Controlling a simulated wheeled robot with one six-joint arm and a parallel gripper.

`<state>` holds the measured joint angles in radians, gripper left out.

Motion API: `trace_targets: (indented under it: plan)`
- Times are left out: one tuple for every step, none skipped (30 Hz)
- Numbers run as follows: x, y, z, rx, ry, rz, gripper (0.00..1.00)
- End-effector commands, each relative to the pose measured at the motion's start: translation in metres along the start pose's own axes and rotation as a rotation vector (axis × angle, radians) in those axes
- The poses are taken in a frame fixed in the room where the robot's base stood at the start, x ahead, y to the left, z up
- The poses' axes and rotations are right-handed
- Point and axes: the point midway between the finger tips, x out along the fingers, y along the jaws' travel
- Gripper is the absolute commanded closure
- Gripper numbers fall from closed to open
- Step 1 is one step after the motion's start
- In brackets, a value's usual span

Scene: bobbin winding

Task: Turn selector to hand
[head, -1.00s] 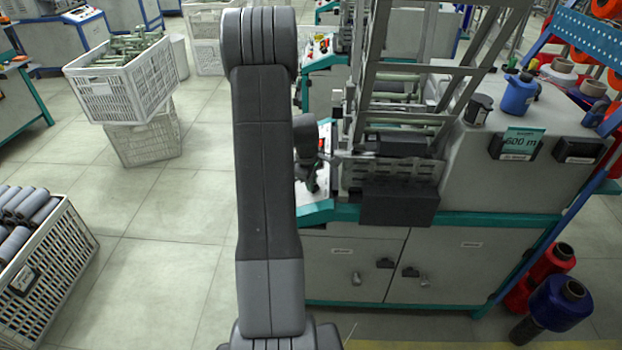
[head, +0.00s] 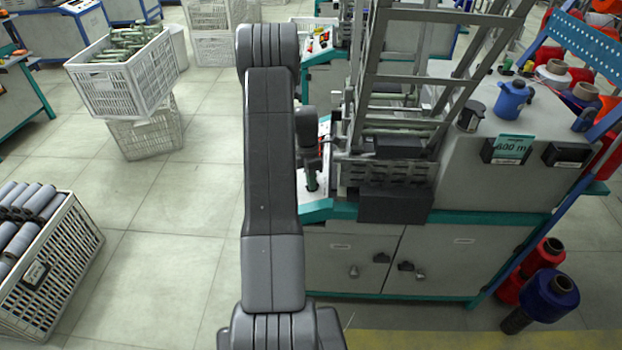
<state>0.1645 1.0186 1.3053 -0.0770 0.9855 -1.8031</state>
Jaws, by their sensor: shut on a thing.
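My gripper (head: 313,186) points down at the control panel (head: 318,210) on the left end of the winding machine (head: 400,190). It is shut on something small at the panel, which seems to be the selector. The selector itself is hidden by the fingers, so I cannot see which way it points. My own arm covers the left part of the panel. A little of the panel's pale face and red marking shows beside the gripper.
The machine's metal frame (head: 367,75) rises close to the right of my gripper. A blue jug (head: 513,98) and a 600 m sign (head: 514,147) are on the machine at right. Crates (head: 125,80) stand at left. The floor (head: 165,230) between is clear.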

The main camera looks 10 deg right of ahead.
Motion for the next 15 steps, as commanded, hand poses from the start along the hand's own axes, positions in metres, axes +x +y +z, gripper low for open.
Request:
trace_targets:
  plan:
    - [-0.001, 0.0006, 0.0003, -0.02, -0.001, -0.007, 1.0]
    - [-0.001, 0.0009, 0.0003, -0.032, -0.001, -0.011, 1.0]
    - [-0.0009, 0.001, 0.0003, -0.045, -0.001, -0.017, 1.0]
    - [-0.0008, 0.001, 0.0003, -0.054, -0.001, -0.021, 1.0]
    - [-0.0007, 0.0009, 0.0003, -0.063, -0.001, -0.025, 1.0]
    - [-0.0006, 0.0009, 0.0003, -0.073, -0.001, -0.029, 1.0]
    - [-0.0005, 0.0009, 0.0003, -0.079, -0.001, -0.031, 1.0]
    - [-0.0004, 0.001, 0.0003, -0.083, -0.001, -0.033, 1.0]
    - [-0.0004, 0.001, 0.0003, -0.089, -0.002, -0.035, 1.0]
    - [-0.0004, 0.0011, 0.0003, -0.093, -0.002, -0.037, 1.0]
    - [-0.0004, 0.0011, 0.0004, -0.096, -0.002, -0.038, 1.0]
    - [-0.0004, 0.0011, 0.0004, -0.099, -0.002, -0.039, 1.0]
    - [-0.0004, 0.0011, 0.0004, -0.101, -0.002, -0.039, 1.0]
    - [-0.0004, 0.0012, 0.0004, -0.102, -0.002, -0.04, 1.0]
    - [-0.0004, 0.0012, 0.0004, -0.103, -0.002, -0.04, 1.0]
